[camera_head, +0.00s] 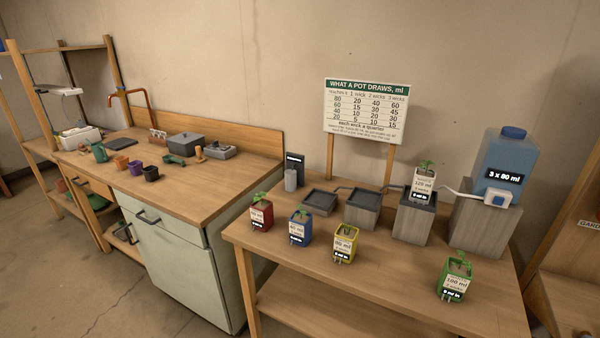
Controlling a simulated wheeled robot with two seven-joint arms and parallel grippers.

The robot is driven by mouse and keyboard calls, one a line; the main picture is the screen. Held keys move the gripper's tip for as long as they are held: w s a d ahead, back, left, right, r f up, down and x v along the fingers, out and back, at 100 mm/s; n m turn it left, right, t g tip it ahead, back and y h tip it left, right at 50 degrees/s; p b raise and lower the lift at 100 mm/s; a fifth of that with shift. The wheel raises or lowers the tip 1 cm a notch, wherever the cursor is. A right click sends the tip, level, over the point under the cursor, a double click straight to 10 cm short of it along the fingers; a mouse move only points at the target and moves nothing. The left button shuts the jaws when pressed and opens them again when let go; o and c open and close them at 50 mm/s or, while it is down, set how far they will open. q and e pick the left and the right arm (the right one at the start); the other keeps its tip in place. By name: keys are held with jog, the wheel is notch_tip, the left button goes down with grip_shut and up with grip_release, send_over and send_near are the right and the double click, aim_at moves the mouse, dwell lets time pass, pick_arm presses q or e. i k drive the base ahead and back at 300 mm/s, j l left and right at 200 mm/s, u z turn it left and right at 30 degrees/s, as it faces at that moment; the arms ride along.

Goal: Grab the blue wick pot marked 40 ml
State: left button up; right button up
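The blue wick pot (300,230) stands upright near the front left of the right-hand table (390,278). It has a small green seedling, a pale label and a dark tag below it. The label's number is too small to read for sure. A red pot (261,215) stands to its left and a yellow pot (345,244) to its right, both apart from it. Neither of my grippers is in view.
A green pot (457,278) stands at the front right. A white pot (424,185) sits on a tall block beside a water tank (507,160). Black trays (320,201) and a chart (366,110) stand behind. A cluttered bench (190,194) is at left.

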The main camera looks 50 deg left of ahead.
aim_at(301, 221)
jog(key=u, duration=1.45)
